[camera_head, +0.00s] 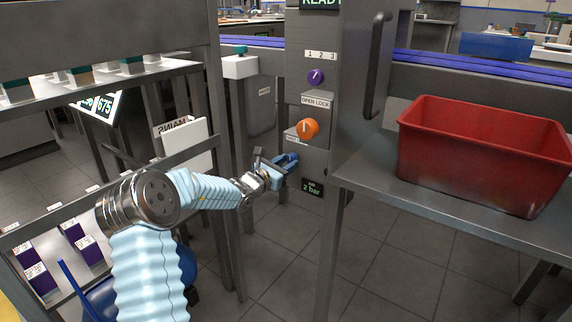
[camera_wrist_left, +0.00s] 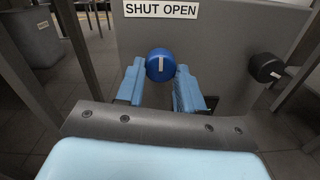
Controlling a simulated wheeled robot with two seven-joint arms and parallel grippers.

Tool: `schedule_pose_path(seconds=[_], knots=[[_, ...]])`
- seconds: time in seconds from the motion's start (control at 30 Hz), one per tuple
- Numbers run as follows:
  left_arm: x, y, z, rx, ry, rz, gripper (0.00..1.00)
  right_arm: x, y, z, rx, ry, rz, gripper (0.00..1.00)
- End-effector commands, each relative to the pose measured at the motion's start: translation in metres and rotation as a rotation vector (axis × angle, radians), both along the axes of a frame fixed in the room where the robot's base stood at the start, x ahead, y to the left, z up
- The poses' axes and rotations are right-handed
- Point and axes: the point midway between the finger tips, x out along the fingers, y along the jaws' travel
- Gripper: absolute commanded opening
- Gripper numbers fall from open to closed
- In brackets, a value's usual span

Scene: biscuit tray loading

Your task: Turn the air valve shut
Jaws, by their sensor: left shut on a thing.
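The air valve is a blue round knob (camera_wrist_left: 160,65) on the grey cabinet front, under a label reading SHUT OPEN (camera_wrist_left: 161,10). A small pale mark shows on the knob's face, pointing roughly up or down. In the head view the knob (camera_head: 291,157) shows just below the orange knob, mostly covered by my gripper. My left gripper (camera_head: 284,167) comes in from the left and reaches the panel there. In the left wrist view its two blue fingers (camera_wrist_left: 160,90) stand on either side of the knob, shut on it. My right gripper is not in view.
A black knob (camera_wrist_left: 266,68) sits to the right. A red crate (camera_head: 480,150) stands on the right counter. A tall handle (camera_head: 377,65) juts out above.

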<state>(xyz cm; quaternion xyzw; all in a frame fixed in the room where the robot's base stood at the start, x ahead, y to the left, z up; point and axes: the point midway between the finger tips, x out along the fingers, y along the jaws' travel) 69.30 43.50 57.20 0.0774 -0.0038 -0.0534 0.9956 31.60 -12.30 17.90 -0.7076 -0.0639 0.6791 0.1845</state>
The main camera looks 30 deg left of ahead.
Motion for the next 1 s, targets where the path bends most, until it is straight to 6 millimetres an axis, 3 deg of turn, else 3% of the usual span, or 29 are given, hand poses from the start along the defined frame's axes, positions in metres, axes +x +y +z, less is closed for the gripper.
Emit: schedule_pose_path(seconds=[0.37, 1.0], knots=[[0.0, -0.001, 0.001, -0.116, 0.01, -0.001, 0.07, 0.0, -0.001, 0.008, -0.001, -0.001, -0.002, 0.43], [0.0, -0.002, 0.003, -0.696, 0.056, 0.002, 0.07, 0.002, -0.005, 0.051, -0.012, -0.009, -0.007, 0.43]])
